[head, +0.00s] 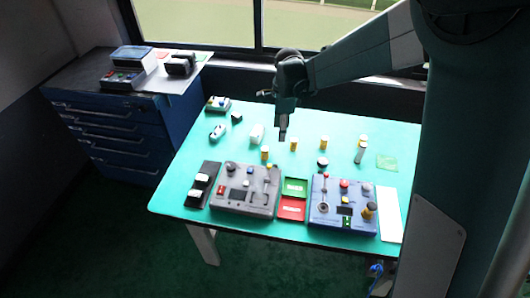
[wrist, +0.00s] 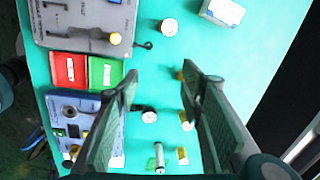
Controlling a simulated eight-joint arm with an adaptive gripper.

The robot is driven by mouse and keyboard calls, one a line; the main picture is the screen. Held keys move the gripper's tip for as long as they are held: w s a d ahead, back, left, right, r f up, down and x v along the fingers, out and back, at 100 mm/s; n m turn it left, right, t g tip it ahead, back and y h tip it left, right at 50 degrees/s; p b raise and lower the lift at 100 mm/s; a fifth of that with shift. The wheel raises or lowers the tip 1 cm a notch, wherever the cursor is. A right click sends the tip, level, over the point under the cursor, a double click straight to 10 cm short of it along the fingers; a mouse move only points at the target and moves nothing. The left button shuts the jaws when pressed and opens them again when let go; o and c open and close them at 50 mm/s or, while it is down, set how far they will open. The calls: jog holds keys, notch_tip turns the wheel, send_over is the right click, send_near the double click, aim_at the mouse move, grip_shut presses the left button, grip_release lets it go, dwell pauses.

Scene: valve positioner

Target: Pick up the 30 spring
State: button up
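Several small yellow cylinders, which look like the springs, stand upright on the green table in the head view: a left one (head: 265,153), a middle one (head: 294,145) and a right one (head: 323,142). Their labels are too small to read, so I cannot tell which is the 30 spring. My gripper (head: 283,136) hangs above the table near the left and middle ones. In the wrist view my gripper (wrist: 158,84) is open with bare table between its fingers. Yellow cylinders (wrist: 186,121) and (wrist: 182,155) show there, and another beside the right finger is partly hidden.
The green table (head: 180,180) holds a grey control box (head: 245,188), a blue control box (head: 343,205), and green (head: 295,187) and red (head: 291,208) trays along the front. A white block (head: 257,133) and a dark-topped round piece (head: 322,162) stand near the cylinders.

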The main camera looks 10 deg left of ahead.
aim_at(265, 148)
jog(key=a+f+m, duration=0.1)
jog(key=a+f, duration=0.1)
jog(key=w+a+f+m, duration=0.1)
jog(key=a+f, duration=0.2)
jog(key=w+a+f+g+p, duration=0.1)
jog(key=a+f, duration=0.1)
jog(key=shift+w+a+f+m, duration=0.1)
jog(key=shift+a+f+m, duration=0.1)
jog(key=shift+f+m, duration=0.2)
jog(key=shift+f, duration=1.25)
jog(key=shift+f, duration=0.1)
jog(key=shift+d+f+b, duration=0.1)
jog(key=shift+f+b, duration=0.25)
jog(key=shift+f, duration=2.15)
jog(key=shift+c, duration=0.7)
jog(key=c, duration=0.9)
